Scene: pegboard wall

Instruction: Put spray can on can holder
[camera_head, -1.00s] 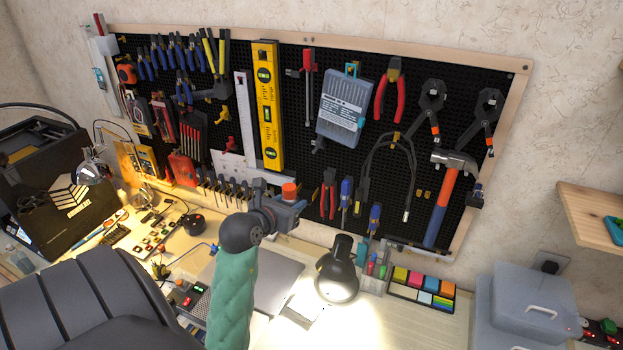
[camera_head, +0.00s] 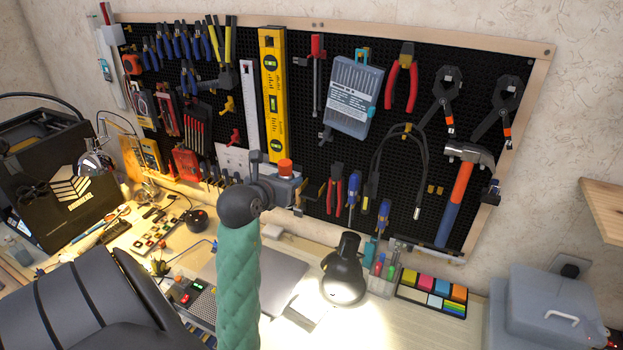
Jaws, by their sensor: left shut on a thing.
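My left gripper (camera_head: 288,188) is at the lower middle of the pegboard, at the end of my green-sleeved arm. It is shut on the spray can (camera_head: 285,165), of which only the orange-red cap shows above the jaws. The can appears roughly upright; its body is hidden by the gripper. I cannot make out the can holder for certain; the gripper covers part of the board's lower edge. My right gripper is not in view.
The pegboard (camera_head: 400,160) is crowded with tools. A yellow level (camera_head: 272,95) hangs just above the can, and red-handled pliers (camera_head: 334,190) hang to its right. A lit black lamp (camera_head: 343,270) stands on the desk below. A laptop (camera_head: 275,270) lies behind my arm.

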